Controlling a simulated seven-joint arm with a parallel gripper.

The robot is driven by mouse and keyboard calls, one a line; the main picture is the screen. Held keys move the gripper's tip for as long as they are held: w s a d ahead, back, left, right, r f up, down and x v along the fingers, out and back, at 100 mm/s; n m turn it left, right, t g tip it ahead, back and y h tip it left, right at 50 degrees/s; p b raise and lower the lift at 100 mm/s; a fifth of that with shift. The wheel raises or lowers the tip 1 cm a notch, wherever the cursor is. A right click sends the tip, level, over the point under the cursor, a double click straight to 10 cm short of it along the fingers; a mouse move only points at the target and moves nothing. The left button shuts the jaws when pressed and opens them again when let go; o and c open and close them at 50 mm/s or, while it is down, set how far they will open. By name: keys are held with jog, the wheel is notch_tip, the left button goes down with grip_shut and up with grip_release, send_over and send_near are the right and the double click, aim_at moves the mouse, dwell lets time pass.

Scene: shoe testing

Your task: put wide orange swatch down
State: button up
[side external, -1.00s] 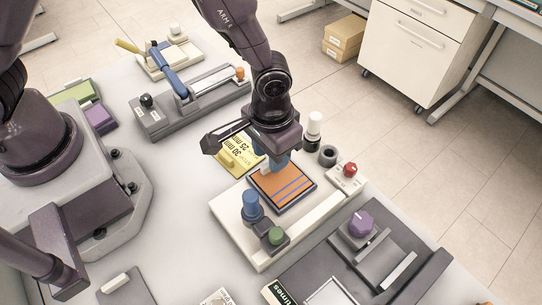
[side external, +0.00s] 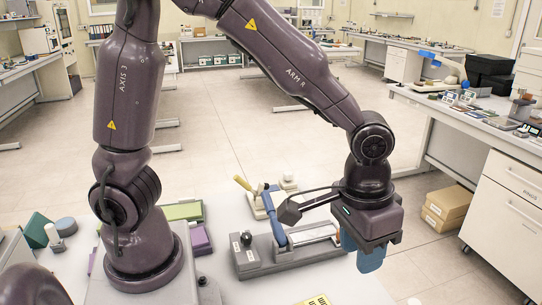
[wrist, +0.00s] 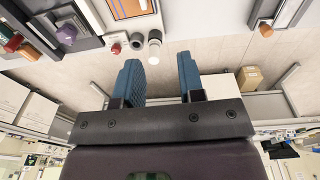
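My gripper (wrist: 160,62) is open and empty in the wrist view, with its two blue ribbed fingers apart. The orange swatch (wrist: 130,7) is partly visible at the top edge of the wrist view, lying in a dark frame on the pale base, apart from the fingers. It is outside the side external view.
A grey bench device with a blue handle (side external: 275,218) is left of my gripper. Cardboard boxes (side external: 446,208) stand on the floor.

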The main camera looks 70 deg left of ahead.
jog(key=s+a+r+t, duration=0.4)
jog(key=s+a+r, duration=0.7)
jog(key=a+r, duration=0.1)
jog(key=shift+s+a+r+t, duration=0.2)
jog(key=shift+a+t, duration=0.1)
jog(key=shift+a, duration=0.55)
